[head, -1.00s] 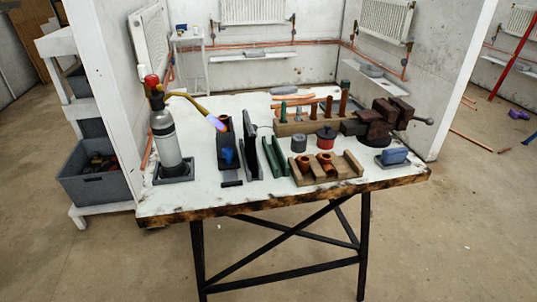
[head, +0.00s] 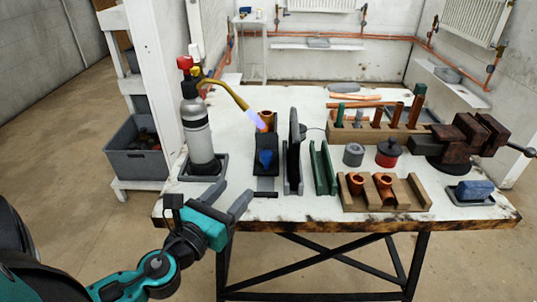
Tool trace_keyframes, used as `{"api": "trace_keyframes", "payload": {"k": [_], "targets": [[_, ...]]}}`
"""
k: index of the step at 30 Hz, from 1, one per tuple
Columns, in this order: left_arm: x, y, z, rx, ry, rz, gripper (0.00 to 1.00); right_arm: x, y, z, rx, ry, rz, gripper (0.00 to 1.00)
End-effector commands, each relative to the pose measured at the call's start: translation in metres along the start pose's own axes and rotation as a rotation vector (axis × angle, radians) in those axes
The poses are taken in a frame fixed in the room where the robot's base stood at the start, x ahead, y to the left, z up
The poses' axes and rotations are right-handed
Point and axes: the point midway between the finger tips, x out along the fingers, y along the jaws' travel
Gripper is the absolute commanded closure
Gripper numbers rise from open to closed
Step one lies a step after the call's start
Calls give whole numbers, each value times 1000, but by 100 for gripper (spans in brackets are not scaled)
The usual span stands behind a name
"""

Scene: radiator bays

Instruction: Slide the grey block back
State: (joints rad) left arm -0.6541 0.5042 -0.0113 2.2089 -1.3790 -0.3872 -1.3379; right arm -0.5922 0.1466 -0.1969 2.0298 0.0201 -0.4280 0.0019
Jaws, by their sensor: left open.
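A dark grey block (head: 265,162) with a blue piece (head: 266,158) on its front stands on the white workbench, left of centre. A copper piece (head: 267,120) shows behind its top. A flat dark strip (head: 266,185) lies at its foot. I cannot tell for sure that this is the task's grey block; a dark upright plate (head: 294,145) in a slotted base stands just right of it. My left gripper (head: 236,188) is open and empty, by the bench's front edge, in front and to the left of the block, apart from it. My right gripper is out of view.
A gas torch (head: 196,130) stands left of the block, its nozzle and bluish flame pointing at the block's top. A green channel (head: 322,168), a wooden cradle (head: 408,194) with copper fittings, and a vise (head: 465,138) are to the right. The bench (head: 245,98) is mostly bare behind the block.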

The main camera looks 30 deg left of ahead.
Motion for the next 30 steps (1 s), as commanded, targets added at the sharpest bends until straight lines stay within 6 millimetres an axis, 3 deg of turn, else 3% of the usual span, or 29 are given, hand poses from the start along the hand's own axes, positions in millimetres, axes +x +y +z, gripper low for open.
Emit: {"api": "trace_keyframes", "payload": {"k": [5, 12, 21, 30], "targets": [[18, 0, 3, 4, -4, 0, 43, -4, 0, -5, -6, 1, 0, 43], [56, 0, 3, 2, -4, 0, 43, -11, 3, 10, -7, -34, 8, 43], [103, 0, 2, -1, -2, 1, 43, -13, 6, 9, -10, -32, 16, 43], [125, 0, 0, -2, 1, 0, 43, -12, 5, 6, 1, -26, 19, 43]]}}
